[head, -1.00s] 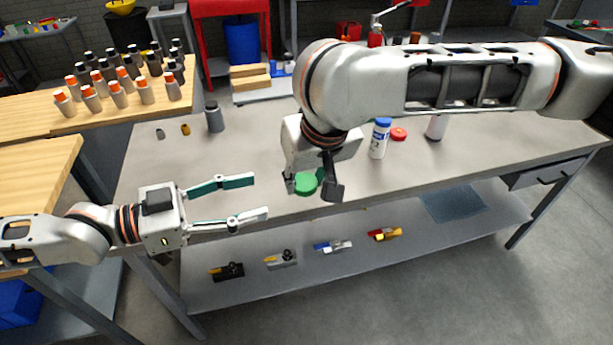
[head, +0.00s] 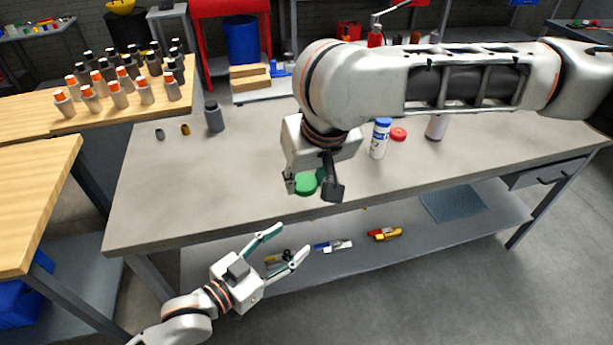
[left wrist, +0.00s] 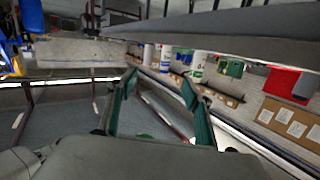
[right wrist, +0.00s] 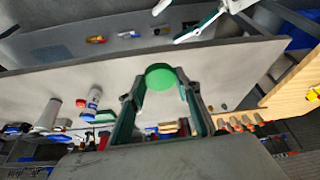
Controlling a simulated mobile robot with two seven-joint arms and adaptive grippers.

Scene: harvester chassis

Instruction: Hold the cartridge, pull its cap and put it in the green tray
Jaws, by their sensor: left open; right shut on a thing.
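My right gripper (head: 312,190) is shut on a round green-topped thing (head: 306,184) near the table's front edge. In the right wrist view its flat green face (right wrist: 160,77) shows between the fingertips. I cannot tell whether this is the cartridge's cap, and any body below it is hidden. My left gripper (head: 294,239) is open and empty, in front of the table edge, below and left of the right gripper. The left wrist view shows its spread fingers (left wrist: 160,88). A green piece, perhaps the tray (right wrist: 104,117), shows in the right wrist view, largely hidden.
On the grey table (head: 150,200) stand a blue-capped white bottle (head: 379,141), a red lid (head: 398,134), a pale cylinder (head: 436,127) and a grey cylinder (head: 214,117). Several orange- and dark-capped bottles stand on the wooden bench. Small tools lie on the lower shelf (head: 430,230). The table's left part is largely clear.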

